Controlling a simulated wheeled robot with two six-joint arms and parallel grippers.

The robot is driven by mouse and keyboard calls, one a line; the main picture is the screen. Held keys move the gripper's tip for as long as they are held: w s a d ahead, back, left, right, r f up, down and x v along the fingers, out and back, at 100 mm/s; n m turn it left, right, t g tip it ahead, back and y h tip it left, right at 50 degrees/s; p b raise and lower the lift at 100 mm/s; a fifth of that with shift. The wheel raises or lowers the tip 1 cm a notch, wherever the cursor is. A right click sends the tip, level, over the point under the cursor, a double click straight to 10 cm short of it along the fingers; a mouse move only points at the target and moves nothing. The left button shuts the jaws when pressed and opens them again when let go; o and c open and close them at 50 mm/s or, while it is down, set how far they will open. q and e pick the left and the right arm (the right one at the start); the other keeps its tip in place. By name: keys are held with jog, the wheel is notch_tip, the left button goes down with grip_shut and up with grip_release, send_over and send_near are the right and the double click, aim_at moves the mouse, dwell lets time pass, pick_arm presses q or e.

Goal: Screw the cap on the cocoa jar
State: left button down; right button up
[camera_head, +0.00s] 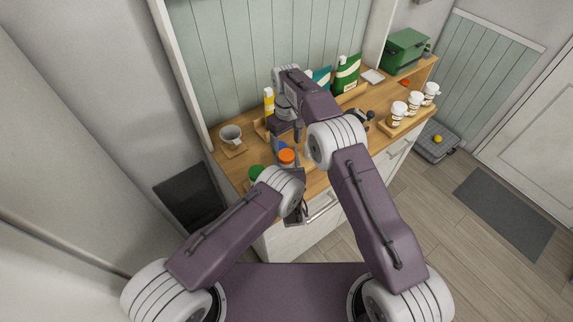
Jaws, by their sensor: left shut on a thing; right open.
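An orange cap (287,155) shows at the front of the wooden counter, apparently on top of a jar whose body is mostly hidden by my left wrist. I cannot read a label to confirm it is the cocoa jar. My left gripper (290,172) is shut at the jar, just below and in front of the orange cap. My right gripper (285,138) is open and points down just behind and above the cap. I cannot tell whether the cap is seated or whether the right fingers touch it.
A yellow bottle (269,101) and a green bottle (347,75) stand at the back. Several white-topped jars (398,114) and a green box (406,50) are at the right.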

aim_at(286, 155)
jog(key=shift+f, duration=2.8)
jog(key=c, duration=1.5)
jog(key=o, duration=1.7)
jog(key=shift+c, duration=0.2)
jog(key=shift+r, duration=0.1)
notch_tip(286, 155, up, 12)
